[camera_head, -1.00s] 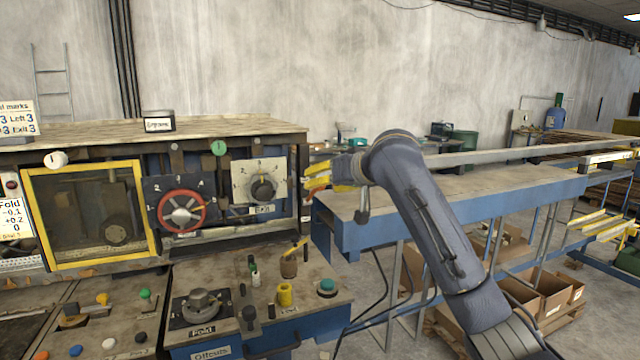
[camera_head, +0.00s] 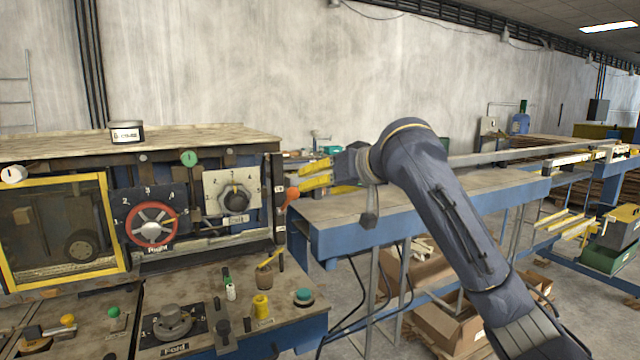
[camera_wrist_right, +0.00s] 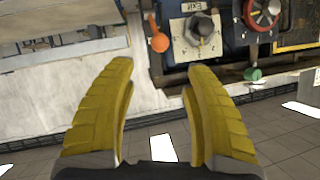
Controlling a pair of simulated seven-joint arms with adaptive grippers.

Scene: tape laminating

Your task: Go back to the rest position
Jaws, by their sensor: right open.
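My right gripper (camera_head: 318,178) shows in the head view with yellow fingers pointing left, beside the right end of the machine and above the near end of the blue bench. In the right wrist view its two yellow fingers (camera_wrist_right: 160,95) stand wide apart with nothing between them. The Exit dial (camera_head: 235,198) and an orange knob (camera_head: 291,194) are on the machine face near the fingertips, and both also show beyond the fingers in the wrist view. Whether a fingertip touches the orange knob cannot be told. My left gripper is not in view.
The machine carries a red-rimmed Right handwheel (camera_head: 151,223) and a yellow-framed window (camera_head: 62,232).

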